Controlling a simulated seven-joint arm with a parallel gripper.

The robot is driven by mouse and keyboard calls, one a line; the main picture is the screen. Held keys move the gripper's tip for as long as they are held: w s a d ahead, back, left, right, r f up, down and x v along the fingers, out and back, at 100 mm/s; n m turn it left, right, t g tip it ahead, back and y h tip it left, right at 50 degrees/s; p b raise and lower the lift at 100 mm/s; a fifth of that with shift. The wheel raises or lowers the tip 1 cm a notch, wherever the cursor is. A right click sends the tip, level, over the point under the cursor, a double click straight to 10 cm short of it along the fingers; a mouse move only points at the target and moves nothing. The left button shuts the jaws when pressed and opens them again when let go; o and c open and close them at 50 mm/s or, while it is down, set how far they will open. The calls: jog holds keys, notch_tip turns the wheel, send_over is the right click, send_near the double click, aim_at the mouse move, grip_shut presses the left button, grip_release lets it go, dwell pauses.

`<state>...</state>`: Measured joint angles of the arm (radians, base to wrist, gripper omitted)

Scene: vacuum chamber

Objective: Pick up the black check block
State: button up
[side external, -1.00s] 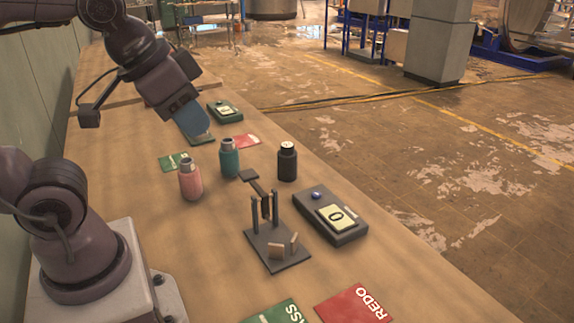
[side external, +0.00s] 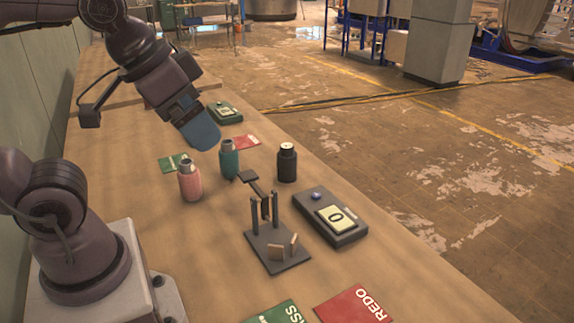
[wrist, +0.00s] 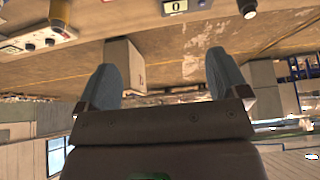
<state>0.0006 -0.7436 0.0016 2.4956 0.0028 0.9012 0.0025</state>
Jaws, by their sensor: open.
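The black check block (side external: 287,163) is a small black bottle-shaped piece with a pale round top. It stands upright on the bench, right of the teal bottle-shaped block (side external: 229,160) and the pink one (side external: 190,180). In the wrist view a dark piece with a white round top (wrist: 247,9), seemingly the same block, shows at the top edge. My gripper (side external: 203,136) is in the air, up and left of the black block in the side view, apart from it. Its two blue fingers are wide apart in the wrist view (wrist: 164,78), with nothing held between them.
A dark scale reading 0 (side external: 336,220) and a dark stand with posts (side external: 278,255) are in front of the blocks. A green device (side external: 225,112) is behind. Green (side external: 173,162) and red (side external: 246,142) cards lie flat. The bench's right edge runs past the scale.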

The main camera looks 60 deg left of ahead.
jog(key=w+a+f+m+g+y, duration=0.35)
jog(key=w+a+f, duration=0.2)
jog(key=w, duration=0.45)
jog(key=w+a+f+m+g+y, duration=0.35)
jog(key=w+a, duration=0.35)
jog(key=w, duration=0.4)
jog(key=w+a+f+m+g+y, duration=0.2)
jog(key=w+a+f+m+y, duration=0.3)
jog(key=f, duration=0.4)
jog(key=m+t+y, duration=0.3)
jog(key=m+y, duration=0.3)
send_near(291, 155)
jog(key=shift+s+d+r, duration=0.1)
jog(key=shift+d+r, duration=0.2)
jog(key=shift+d, duration=0.25)
jog(key=shift+a+f, duration=0.15)
jog(key=shift+a, duration=0.15)
jog(key=a, duration=1.2)
jog(key=shift+s+a+f, duration=0.1)
